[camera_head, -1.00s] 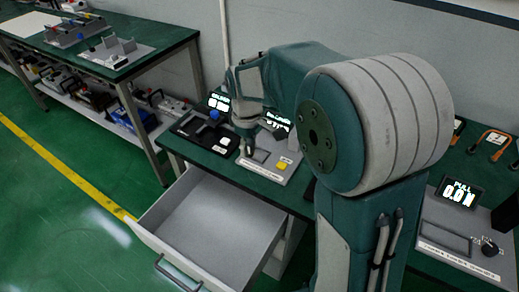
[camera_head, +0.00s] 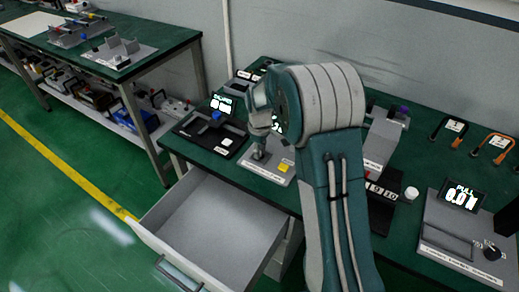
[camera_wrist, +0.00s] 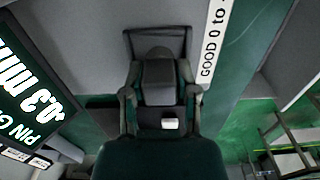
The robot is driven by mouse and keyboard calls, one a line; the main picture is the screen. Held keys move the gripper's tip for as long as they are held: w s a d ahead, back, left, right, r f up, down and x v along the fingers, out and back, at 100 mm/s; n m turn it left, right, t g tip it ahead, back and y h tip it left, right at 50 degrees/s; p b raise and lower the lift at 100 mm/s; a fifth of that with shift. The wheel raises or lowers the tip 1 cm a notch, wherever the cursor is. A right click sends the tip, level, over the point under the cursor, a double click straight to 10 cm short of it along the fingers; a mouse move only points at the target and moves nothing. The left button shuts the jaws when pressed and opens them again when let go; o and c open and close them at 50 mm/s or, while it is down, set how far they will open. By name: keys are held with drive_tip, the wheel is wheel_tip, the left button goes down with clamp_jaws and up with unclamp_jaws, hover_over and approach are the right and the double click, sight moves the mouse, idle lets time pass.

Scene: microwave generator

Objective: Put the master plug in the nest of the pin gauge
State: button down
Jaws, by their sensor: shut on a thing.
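The pin gauge (camera_head: 249,168) is a light grey fixture with a yellow button, on the green bench in the head view. Its lit screen (camera_wrist: 28,85) reads about -0.3 mm at the left of the wrist view. My gripper (camera_head: 259,155) points down over the nest area. In the wrist view its two fingers close on a grey piece (camera_wrist: 159,82), which I take to be the master plug. The dark-edged nest (camera_wrist: 132,47) lies just beyond and around the plug's far end. Whether the plug touches or sits in it, I cannot tell.
A black caliper fixture (camera_head: 190,131) with a blue part stands left of the gauge. An open, empty drawer (camera_head: 205,215) sticks out below the bench front. A pull tester (camera_head: 465,225) stands at the right. My arm covers part of the bench behind the gauge.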

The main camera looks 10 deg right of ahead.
drive_tip(key=shift+d+r, duration=0.1)
drive_tip(key=shift+d, duration=0.1)
drive_tip(key=shift+c, duration=1.9)
unclamp_jaws()
drive_tip(key=shift+a, duration=0.2)
